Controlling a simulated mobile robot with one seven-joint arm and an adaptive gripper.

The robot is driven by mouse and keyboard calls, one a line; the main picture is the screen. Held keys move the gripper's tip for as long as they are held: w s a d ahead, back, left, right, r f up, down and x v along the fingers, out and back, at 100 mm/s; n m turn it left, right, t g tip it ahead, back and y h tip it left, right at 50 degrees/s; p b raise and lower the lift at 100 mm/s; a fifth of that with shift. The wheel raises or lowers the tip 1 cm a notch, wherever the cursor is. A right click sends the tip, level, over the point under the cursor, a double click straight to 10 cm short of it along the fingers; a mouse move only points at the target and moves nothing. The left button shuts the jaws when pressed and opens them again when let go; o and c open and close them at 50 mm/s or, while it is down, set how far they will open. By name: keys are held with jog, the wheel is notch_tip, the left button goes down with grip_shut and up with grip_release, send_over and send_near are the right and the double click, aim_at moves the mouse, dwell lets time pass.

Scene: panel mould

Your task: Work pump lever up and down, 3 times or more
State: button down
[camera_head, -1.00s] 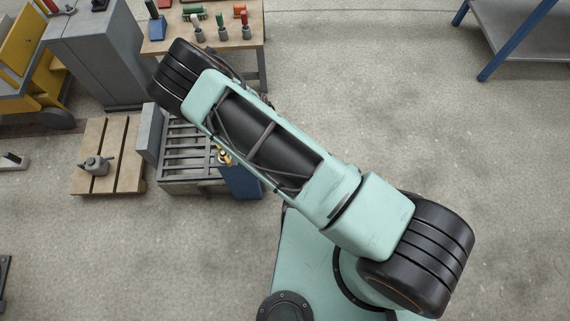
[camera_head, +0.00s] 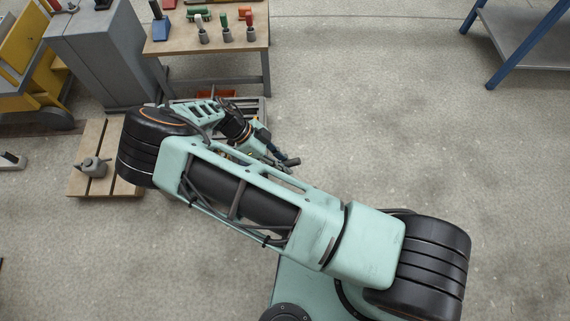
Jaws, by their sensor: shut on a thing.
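My gripper (camera_head: 272,156) shows small near the middle of the head view, beyond my large pale green arm link. It is shut on a dark bar, which looks like the pump lever (camera_head: 291,162); the bar's tip sticks out to the right of the fingers. The fingers are small and partly hidden, so the exact hold is hard to see. The pump body and the lever's foot are hidden behind my arm.
A wooden bench (camera_head: 230,38) with several coloured-handled tools stands at the back beside a grey cabinet (camera_head: 100,50). A wooden pallet (camera_head: 112,140) holding a grey metal part (camera_head: 92,167) lies at left. A blue-legged table (camera_head: 535,45) is at far right. The floor at right is clear.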

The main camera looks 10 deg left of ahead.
jog(key=shift+w, duration=0.1)
jog(key=c, duration=1.8)
grip_release()
jog(key=v, duration=1.2)
jog(key=shift+a, duration=0.1)
